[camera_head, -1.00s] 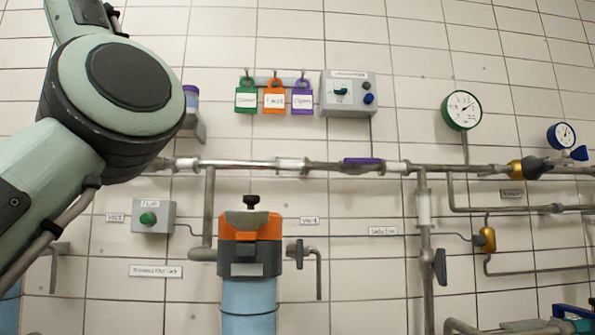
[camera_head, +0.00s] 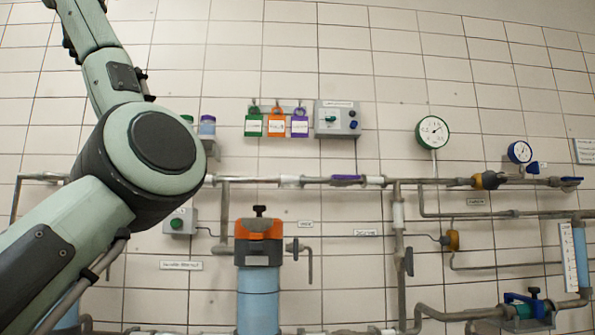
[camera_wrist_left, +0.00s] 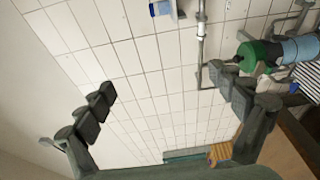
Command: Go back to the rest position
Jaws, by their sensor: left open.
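My left arm (camera_head: 150,150) comes in from the left in the head view, bends at a large round joint and runs up out of the top edge. Its gripper is outside that view. In the left wrist view my left gripper (camera_wrist_left: 165,98) has its two dark fingers wide apart. Nothing is between them but the tiled wall behind. My right arm and gripper are not in view.
An orange-topped filter housing (camera_head: 258,245) stands below. A green and blue fitting (camera_wrist_left: 258,53) shows near the right finger.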

